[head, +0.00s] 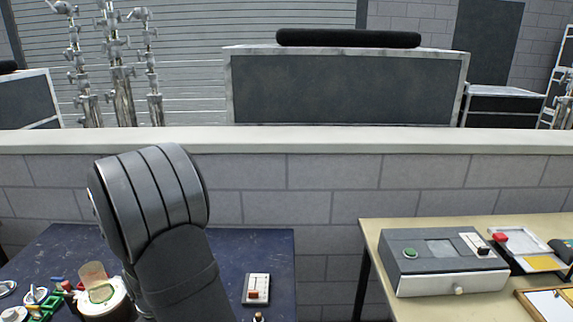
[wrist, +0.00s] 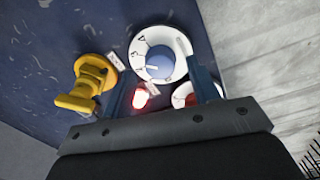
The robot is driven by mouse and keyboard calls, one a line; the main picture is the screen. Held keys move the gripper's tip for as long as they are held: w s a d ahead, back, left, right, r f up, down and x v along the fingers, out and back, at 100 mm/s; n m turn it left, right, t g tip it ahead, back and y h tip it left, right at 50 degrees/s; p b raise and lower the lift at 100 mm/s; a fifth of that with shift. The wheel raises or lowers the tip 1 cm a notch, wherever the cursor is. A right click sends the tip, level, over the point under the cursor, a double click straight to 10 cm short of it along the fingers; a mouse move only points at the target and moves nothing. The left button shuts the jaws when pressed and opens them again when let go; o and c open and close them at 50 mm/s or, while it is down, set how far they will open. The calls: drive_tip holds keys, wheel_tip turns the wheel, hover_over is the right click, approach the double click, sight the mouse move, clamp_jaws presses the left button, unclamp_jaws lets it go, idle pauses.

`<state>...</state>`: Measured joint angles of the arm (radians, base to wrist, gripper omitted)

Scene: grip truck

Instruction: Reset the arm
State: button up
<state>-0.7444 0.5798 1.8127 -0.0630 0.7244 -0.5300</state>
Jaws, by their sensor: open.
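In the wrist view, my gripper (wrist: 163,72) is open, with its two blue-grey fingers apart and nothing clearly held between them. Beyond the fingers is a white round dial (wrist: 146,38) with dark markings and a blue centre knob (wrist: 159,62). A glowing red light or button (wrist: 140,97) shows near the left finger. Another white round part with red (wrist: 180,96) is partly hidden by the right finger. A yellow handle-like part (wrist: 88,88) lies left of the fingers. In the head view my grey arm rises over the blue table, and my gripper is not visible.
The dark blue table (head: 272,262) holds a white slider panel (head: 257,288) right of my arm and cluttered small items (head: 38,298) at left. A beige table (head: 375,235) at right carries a grey control box (head: 415,262) and trays. A low wall (head: 330,140) runs behind.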

drive_tip(key=shift+f, duration=1.15)
